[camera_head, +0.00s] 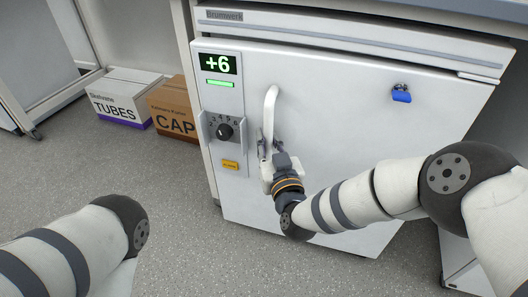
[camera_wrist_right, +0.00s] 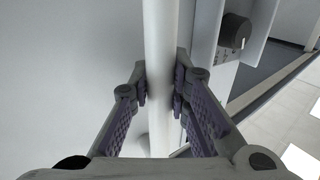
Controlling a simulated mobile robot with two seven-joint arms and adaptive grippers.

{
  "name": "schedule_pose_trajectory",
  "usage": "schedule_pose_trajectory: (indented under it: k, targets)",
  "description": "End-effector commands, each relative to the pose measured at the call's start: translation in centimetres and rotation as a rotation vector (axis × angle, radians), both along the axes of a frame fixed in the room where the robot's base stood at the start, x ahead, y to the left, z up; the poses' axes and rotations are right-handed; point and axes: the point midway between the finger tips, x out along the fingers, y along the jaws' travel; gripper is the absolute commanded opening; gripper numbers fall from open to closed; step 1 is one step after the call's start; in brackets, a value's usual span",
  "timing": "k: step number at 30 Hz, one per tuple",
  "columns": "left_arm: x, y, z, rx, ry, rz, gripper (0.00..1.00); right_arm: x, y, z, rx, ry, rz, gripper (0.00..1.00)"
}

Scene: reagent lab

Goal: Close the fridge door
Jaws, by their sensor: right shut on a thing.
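The white fridge door (camera_head: 345,120) stands under the counter, with a thin slanted gap along its top edge below the fridge's top panel (camera_head: 350,42). A white vertical bar handle (camera_head: 270,108) is on the door's left side. My right gripper (camera_head: 267,150) is shut on the lower part of this handle. In the right wrist view the handle (camera_wrist_right: 161,60) runs between the purple-padded fingers of the gripper (camera_wrist_right: 161,88). My left arm shows at the lower left, but its gripper is out of view.
A green +6 display (camera_head: 218,65) and a dial (camera_head: 225,131) sit left of the handle. Two boxes, white (camera_head: 122,97) and brown (camera_head: 175,106), stand on the floor at left. The grey floor before the fridge is clear.

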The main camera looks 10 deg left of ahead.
Motion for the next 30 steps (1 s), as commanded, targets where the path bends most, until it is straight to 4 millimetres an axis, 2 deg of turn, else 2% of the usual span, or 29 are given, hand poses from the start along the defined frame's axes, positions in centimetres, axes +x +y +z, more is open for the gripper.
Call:
schedule_pose_trajectory:
  k: [9, 24, 25, 27, 30]
  targets:
    - [-0.3, -0.1, -0.7, -0.002, 0.011, -0.001, 0.38, 1.8, -0.5, -0.2, -0.001, 0.003, 0.006, 0.0]
    - [-0.3, -0.1, -0.8, -0.002, 0.013, -0.001, 0.38, 2.2, -0.7, -0.1, -0.002, 0.001, 0.005, 0.0]
    - [-0.3, -0.1, -0.8, -0.002, 0.013, -0.001, 0.38, 2.2, -0.7, -0.1, -0.002, 0.001, 0.005, 0.21]
    - [-0.3, -0.1, -0.8, -0.002, 0.012, -0.001, 0.38, 2.2, -0.7, 0.0, -0.001, 0.001, 0.005, 0.37]
    - [-0.3, -0.1, -0.8, -0.002, 0.012, -0.001, 0.38, 2.1, -0.6, 0.0, -0.001, 0.001, 0.006, 0.38]
